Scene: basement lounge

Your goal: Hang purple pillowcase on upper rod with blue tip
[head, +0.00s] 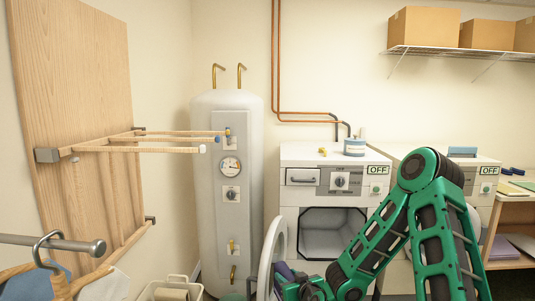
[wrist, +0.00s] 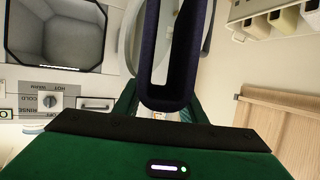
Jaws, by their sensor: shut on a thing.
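The purple pillowcase (wrist: 170,90) hangs as a dark, narrow loop at my gripper in the wrist view. In the head view the pillowcase (head: 285,271) shows partly, low beside the washer door. My gripper (head: 310,290) is shut on it at the bottom edge of the head view; its fingertips are largely hidden. The wooden drying rack (head: 75,150) is on the left wall, well apart from my gripper. Its upper rods reach right; one ends in a blue tip (head: 218,139), and a nearer rod ends in a white tip (head: 202,149).
A grey-white water heater (head: 212,200) stands just behind the rod ends. The washer (head: 330,170) is open, its round door (head: 273,255) swung out near my gripper. A metal rod with a hanger (head: 48,245) and a basket (head: 170,287) are at lower left.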

